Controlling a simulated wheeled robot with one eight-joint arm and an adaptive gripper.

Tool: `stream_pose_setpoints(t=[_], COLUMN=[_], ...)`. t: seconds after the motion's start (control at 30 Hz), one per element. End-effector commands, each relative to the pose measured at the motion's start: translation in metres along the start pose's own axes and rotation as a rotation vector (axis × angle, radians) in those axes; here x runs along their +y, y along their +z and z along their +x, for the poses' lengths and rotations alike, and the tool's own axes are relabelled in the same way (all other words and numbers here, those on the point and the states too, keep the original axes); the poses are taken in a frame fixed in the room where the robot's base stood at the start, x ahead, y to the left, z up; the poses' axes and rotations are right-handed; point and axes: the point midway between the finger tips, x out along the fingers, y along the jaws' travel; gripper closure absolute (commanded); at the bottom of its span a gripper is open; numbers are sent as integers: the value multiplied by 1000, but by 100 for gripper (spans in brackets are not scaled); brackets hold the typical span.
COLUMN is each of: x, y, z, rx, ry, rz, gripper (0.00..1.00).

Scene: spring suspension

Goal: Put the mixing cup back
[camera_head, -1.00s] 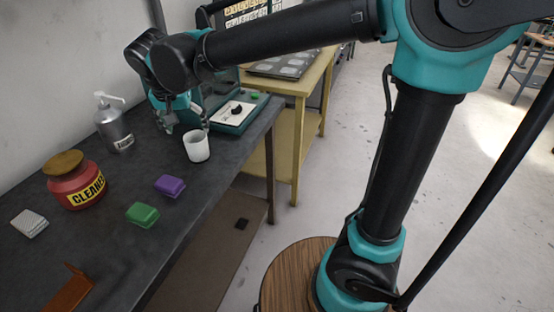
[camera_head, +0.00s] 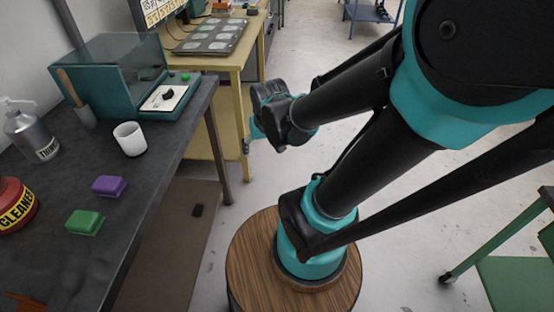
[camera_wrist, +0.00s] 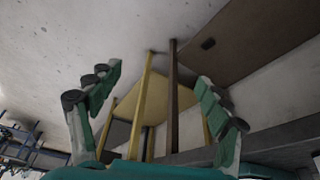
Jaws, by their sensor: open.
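A white cup (camera_head: 129,139), which looks like the mixing cup, stands upright near the right edge of the dark workbench (camera_head: 140,192). It is in front of a teal machine with a clear cover (camera_head: 118,75). My gripper (camera_head: 247,146) is to the right of the bench, out over the floor and apart from the cup. In the wrist view my gripper (camera_wrist: 158,88) shows its two fingers wide apart with nothing between them. The cup is not in the wrist view.
Purple (camera_head: 109,186) and green (camera_head: 84,222) blocks, a red cleaner jar (camera_head: 14,205), a metal pump bottle (camera_head: 30,134) and a grey holder with a wooden handle (camera_head: 85,116) stand on the bench. A yellow table (camera_head: 236,60) stands behind.

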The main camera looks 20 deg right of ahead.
Motion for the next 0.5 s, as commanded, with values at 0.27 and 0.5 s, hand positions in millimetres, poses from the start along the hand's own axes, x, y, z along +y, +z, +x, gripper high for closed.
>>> stream_pose_setpoints(t=[0.27, 0.5], x=[34, 35], y=[42, 44], z=[12, 13], rx=[20, 21], ry=[5, 4], rz=[4, 1], gripper=[22, 22])
